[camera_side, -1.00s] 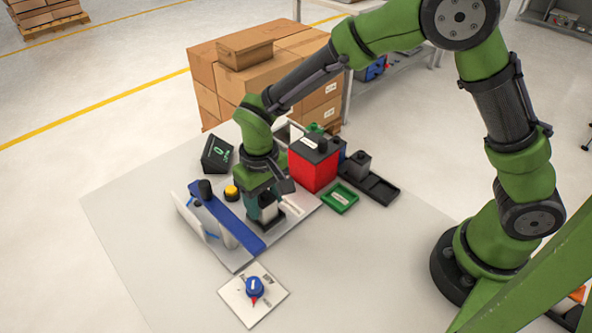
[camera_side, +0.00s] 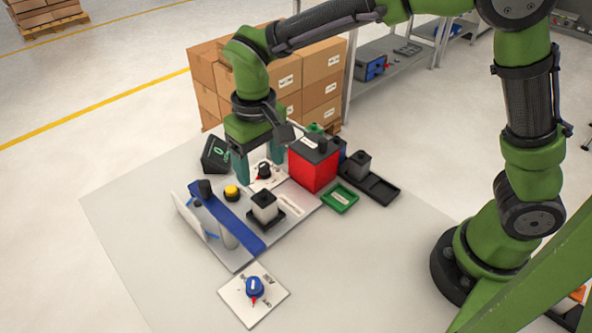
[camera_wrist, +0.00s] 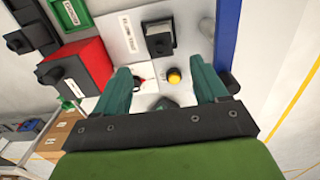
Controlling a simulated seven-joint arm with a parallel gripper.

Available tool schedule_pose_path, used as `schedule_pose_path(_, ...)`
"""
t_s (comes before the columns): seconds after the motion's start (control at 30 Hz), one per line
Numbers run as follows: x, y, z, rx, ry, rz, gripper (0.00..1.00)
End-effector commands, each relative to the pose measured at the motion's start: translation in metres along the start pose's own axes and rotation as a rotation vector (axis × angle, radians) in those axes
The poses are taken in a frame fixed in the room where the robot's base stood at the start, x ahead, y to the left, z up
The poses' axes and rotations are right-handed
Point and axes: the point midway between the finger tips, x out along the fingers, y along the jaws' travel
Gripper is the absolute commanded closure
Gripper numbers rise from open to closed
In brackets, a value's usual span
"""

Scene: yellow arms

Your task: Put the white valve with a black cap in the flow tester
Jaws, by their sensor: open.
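The white valve with a black cap (camera_side: 264,207) stands upright in a dark square seat on the grey plate of the flow tester (camera_side: 292,205). It also shows in the wrist view, as a black cap (camera_wrist: 160,43) near the top, beside a printed label. My gripper (camera_side: 261,172) is open and empty, behind the valve and apart from it. Its fingers hang around or above a black knob (camera_side: 263,171) on a white panel. In the wrist view the open fingers (camera_wrist: 165,85) are spread, with a yellow button (camera_wrist: 174,76) between them.
A blue bar (camera_side: 228,218) runs along the tester's left side. A red block with a black top (camera_side: 313,170), a green tray (camera_side: 340,198) and a black tray (camera_side: 380,188) stand to the right. A blue-knobbed plate (camera_side: 240,298) lies in front. The table's front right is clear.

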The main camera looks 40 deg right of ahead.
Motion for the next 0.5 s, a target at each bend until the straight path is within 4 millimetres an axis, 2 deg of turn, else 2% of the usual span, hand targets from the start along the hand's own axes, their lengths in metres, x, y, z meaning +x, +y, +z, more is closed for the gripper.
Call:
schedule_pose_path(0.17,-0.018,0.001,0.0,0.001,0.003,-0.002,0.28)
schedule_pose_path(0.27,-0.031,0.011,0.003,0.016,0.021,-0.021,0.28)
schedule_pose_path(0.37,-0.052,0.034,0.012,0.053,0.069,-0.069,0.28)
schedule_pose_path(0.5,-0.084,0.079,0.041,0.125,0.18,-0.156,0.28)
